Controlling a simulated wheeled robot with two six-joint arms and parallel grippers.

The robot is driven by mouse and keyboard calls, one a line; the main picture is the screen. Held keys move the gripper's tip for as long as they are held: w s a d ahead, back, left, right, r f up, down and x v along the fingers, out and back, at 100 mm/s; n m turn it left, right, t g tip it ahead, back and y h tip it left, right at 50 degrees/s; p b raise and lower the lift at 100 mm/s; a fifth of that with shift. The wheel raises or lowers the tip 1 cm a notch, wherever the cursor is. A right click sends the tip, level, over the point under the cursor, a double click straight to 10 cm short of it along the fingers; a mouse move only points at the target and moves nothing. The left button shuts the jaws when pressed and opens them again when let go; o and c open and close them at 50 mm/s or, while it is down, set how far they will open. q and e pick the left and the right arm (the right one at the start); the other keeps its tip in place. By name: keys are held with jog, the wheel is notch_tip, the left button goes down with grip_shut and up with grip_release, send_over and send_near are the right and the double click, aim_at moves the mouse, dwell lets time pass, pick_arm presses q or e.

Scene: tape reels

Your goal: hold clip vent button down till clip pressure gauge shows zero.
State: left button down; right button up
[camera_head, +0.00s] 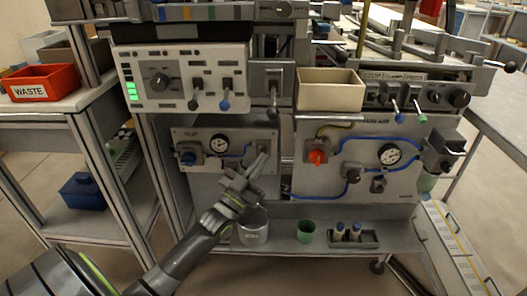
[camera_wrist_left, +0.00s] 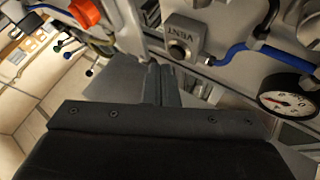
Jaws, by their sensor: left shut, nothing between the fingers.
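My left gripper (camera_head: 262,160) is shut and empty in front of the right side of the small left panel (camera_head: 230,178). The vent button (camera_wrist_left: 177,50), in a grey box marked VENT, shows in the left wrist view just beyond the shut fingertips (camera_wrist_left: 160,68). I cannot tell whether they touch it. In the head view the fingers partly cover that box. The pressure gauge (camera_head: 220,145), a white dial with a black rim, is left of the gripper. It also shows in the left wrist view (camera_wrist_left: 288,99); its red needle is visible, but the reading is too small to tell. My right gripper is not in view.
Right of the gripper are an orange knob (camera_head: 317,157) and a second gauge (camera_head: 389,154). Switch levers (camera_head: 225,103) hang above. A metal cup (camera_head: 252,228), green cup (camera_head: 305,232) and small bottles (camera_head: 347,232) stand on the shelf below.

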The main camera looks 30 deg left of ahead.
pick_arm(q)
jog(key=shift+w, duration=0.1)
dwell(0.3)
jog(key=shift+w+a, duration=0.25)
jog(key=shift+w, duration=0.05)
jog(key=shift+w+a, duration=0.2)
jog(key=shift+w, duration=0.1)
dwell(0.7)
dwell(2.8)
jog(key=shift+s+d+p, duration=0.4)
jog(key=shift+s+d, duration=0.05)
jog(key=shift+s, duration=0.25)
jog(key=s+d, duration=0.1)
jog(key=s+p, duration=0.1)
jog(key=s+d, duration=0.1)
jog(key=s, duration=0.1)
jog(key=shift+s+d, duration=0.1)
jog(key=shift+d, duration=0.2)
